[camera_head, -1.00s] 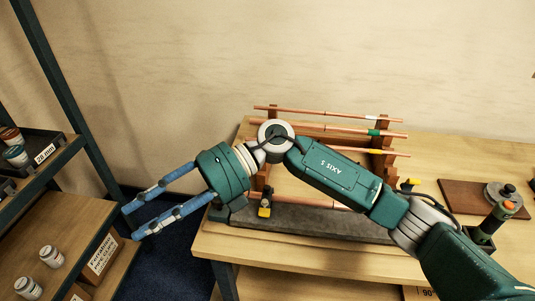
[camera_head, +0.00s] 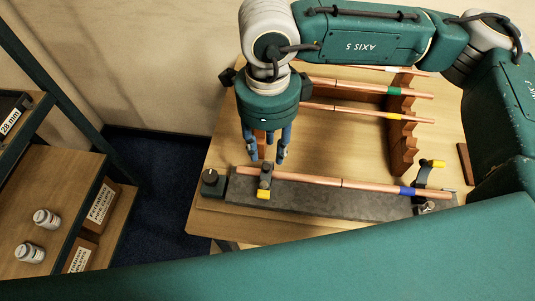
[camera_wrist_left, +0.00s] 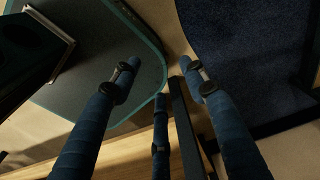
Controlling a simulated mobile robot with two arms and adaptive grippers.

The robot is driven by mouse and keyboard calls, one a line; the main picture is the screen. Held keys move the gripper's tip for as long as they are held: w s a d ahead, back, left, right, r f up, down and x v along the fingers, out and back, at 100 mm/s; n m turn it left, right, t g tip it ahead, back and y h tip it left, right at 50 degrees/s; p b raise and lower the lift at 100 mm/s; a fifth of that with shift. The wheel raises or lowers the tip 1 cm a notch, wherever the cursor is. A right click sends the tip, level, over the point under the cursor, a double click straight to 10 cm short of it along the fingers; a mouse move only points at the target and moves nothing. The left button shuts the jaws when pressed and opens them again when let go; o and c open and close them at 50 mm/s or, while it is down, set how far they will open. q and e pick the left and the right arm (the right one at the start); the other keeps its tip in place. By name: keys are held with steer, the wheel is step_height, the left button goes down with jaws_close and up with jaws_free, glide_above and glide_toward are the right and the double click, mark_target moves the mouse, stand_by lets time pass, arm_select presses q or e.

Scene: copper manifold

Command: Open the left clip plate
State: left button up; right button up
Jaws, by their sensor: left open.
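A copper pipe (camera_head: 322,181) with a blue band lies along a dark grey slab (camera_head: 330,205) on the bench. The left clip plate (camera_head: 265,177), dark with a yellow tab (camera_head: 263,194), lies across the pipe near its left end and looks closed. The right clip (camera_head: 421,176) stands raised, its yellow tab up. My right gripper (camera_head: 267,159) points down just behind and above the left clip, fingers apart, with no visible hold on it. My left gripper (camera_wrist_left: 160,75) is open and empty in the left wrist view; it does not show in the head view.
A wooden rack (camera_head: 402,130) with several banded pipes stands behind the slab. A black knob (camera_head: 211,183) sits at the slab's left end. A shelf (camera_head: 40,180) with jars and boxes is at left. My teal arm fills the lower front.

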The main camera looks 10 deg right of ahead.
mark_target(268, 166)
step_height(268, 166, down, 6)
steer(key=shift+w+r+p, duration=0.1)
steer(key=shift+r+p, duration=0.05)
steer(key=shift+p, duration=0.75)
steer(key=shift+f, duration=0.6)
arm_select(q)
steer(key=r, duration=0.1)
steer(key=w+r, duration=0.1)
steer(key=shift+w+r, duration=0.2)
steer(key=shift+r, duration=0.15)
arm_select(e)
steer(key=c, duration=0.8)
arm_select(q)
steer(key=shift+s, duration=0.15)
arm_select(e)
jaws_close()
